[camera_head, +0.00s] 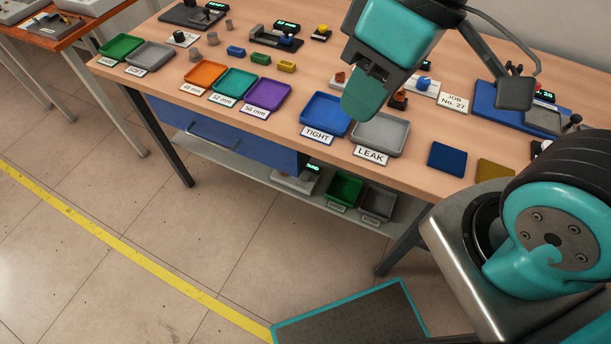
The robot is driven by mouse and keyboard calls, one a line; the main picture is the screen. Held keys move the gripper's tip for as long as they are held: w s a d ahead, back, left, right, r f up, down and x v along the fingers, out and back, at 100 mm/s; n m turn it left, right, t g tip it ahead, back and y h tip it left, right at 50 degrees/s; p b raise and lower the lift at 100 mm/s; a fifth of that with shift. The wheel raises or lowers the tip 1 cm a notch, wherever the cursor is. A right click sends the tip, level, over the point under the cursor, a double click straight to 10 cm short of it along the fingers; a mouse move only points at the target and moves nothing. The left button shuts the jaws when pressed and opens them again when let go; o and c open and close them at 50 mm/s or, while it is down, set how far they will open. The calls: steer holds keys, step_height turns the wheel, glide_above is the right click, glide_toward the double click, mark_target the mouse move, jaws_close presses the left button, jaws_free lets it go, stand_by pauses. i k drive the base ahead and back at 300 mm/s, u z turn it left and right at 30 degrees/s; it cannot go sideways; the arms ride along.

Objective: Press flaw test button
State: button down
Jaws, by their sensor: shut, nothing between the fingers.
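My gripper (360,106) hangs above the wooden bench (300,88) near the TIGHT tray (325,112) and LEAK tray (380,132). Its teal fingers are shut and hold nothing. It hides part of the bench and trays behind it. A small dark unit with a yellow button-like top (323,30) stands at the back of the bench, left of my arm. A blue knob-like part (424,83) sits on a white plate to the right of my gripper. I cannot tell which part is the flaw test button; no label reading flaw shows.
Orange (205,73), teal (234,83) and purple (266,96) trays line the front edge. A dark gauge fixture (275,38) with small blocks before it stands behind them. A blue device (520,108) stands at the right. The floor (130,190) in front is clear.

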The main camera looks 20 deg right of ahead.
mark_target(304, 176)
steer(key=z, duration=2.25)
steer(key=k, duration=1.5)
steer(key=u, duration=1.9)
